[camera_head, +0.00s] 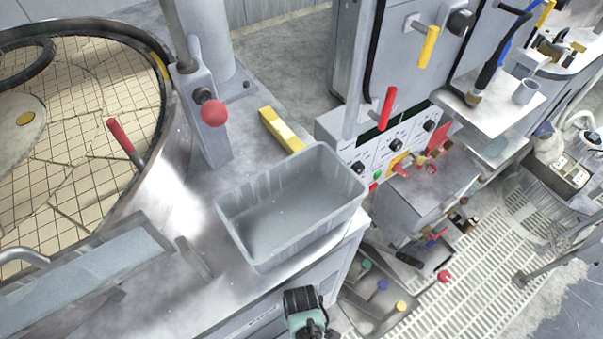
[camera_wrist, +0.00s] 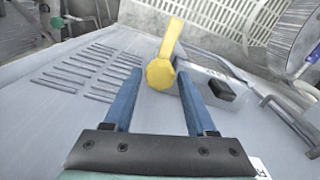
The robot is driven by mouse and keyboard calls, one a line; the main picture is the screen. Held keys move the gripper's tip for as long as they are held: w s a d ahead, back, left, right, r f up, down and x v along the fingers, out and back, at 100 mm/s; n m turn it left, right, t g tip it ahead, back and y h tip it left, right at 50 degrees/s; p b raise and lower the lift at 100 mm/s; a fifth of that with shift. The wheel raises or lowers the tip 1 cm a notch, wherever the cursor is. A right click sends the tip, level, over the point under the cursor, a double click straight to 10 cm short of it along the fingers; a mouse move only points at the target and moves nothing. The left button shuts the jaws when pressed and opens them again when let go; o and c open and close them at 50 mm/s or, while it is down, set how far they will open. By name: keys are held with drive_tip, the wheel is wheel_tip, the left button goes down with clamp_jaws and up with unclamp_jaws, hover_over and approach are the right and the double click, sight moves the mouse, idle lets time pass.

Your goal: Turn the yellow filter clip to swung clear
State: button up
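The yellow filter clip (camera_wrist: 165,60) shows in the wrist view as a faceted round hub with a flat lever pointing up and slightly right. It sits beside a grey block with a black end on a pale louvred panel. My gripper (camera_wrist: 160,82) is open, with one blue finger to the left of the hub and one to the right. The hub appears between the fingertips; I cannot tell whether they reach around it, and no contact is clear. In the head view only my teal and black wrist shows at the bottom; I cannot make out this clip there.
A grey bin (camera_head: 262,237) stands on the metal bench, with a yellow block (camera_head: 281,130) behind it. A red-knobbed lever (camera_head: 214,112) stands near the tiled round platen. A control panel with a red handle (camera_head: 388,108) is to the right. Floor grating (camera_head: 470,270) lies below.

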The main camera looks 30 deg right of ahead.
drive_tip(key=shift+o, duration=0.9)
drive_tip(key=shift+r, duration=0.1)
wheel_tip(320, 180, up, 13)
drive_tip(key=p, duration=0.1)
drive_tip(key=shift+p, duration=0.4)
